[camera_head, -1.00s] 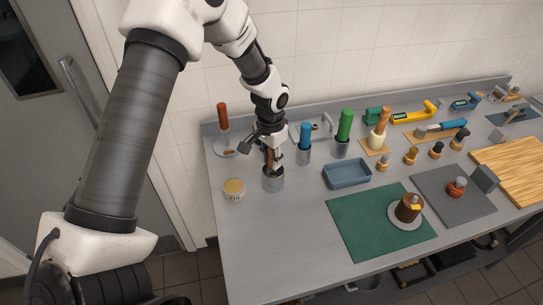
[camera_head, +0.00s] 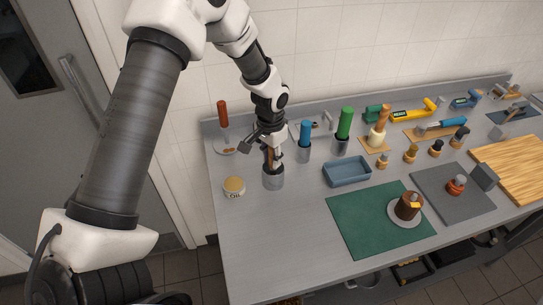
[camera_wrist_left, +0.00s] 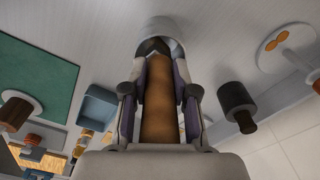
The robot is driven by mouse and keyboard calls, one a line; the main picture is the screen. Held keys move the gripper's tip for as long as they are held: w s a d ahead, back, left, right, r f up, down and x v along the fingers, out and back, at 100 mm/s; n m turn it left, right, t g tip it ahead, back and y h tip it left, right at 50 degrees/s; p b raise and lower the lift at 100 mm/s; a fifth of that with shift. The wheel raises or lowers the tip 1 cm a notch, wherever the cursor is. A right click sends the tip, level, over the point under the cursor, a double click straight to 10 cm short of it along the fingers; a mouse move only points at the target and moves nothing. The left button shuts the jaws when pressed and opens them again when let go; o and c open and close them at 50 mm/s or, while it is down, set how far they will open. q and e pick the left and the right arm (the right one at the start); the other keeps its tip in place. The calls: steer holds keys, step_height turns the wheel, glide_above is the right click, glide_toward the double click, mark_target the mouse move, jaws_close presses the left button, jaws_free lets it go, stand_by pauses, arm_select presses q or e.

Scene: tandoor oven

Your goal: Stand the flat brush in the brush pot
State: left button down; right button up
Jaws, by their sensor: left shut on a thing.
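The flat brush has a brown wooden handle (camera_head: 269,155), which also shows in the left wrist view (camera_wrist_left: 159,105). My left gripper (camera_head: 273,158) is shut on this handle, with one finger on each side of it. The brush pot (camera_head: 273,181), a grey metal cylinder, stands directly below the gripper on the table's left part. In the left wrist view the brush's dark far end reaches the mouth of the pot (camera_wrist_left: 163,27). How deep it sits inside is hidden. My right gripper is not in view.
A round tin (camera_head: 234,187) stands left of the pot. Holders with a blue-handled tool (camera_head: 305,135) and a green-handled tool (camera_head: 345,123) stand to the right. A blue tray (camera_head: 347,172) and a green mat (camera_head: 355,235) lie farther right. The table front is clear.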

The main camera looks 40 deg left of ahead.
arm_select(q)
steer(key=shift+f, duration=0.2)
steer(key=shift+f+b, duration=0.35)
steer(key=shift+f, duration=0.25)
steer(key=c, duration=0.8)
jaws_free()
steer(key=shift+o, duration=0.3)
steer(key=o, duration=0.7)
steer(key=shift+o, duration=0.2)
steer(key=shift+r, duration=0.1)
steer(key=shift+s+r+p, duration=0.1)
steer(key=shift+r+p, duration=3.9)
steer(key=shift+r, duration=0.5)
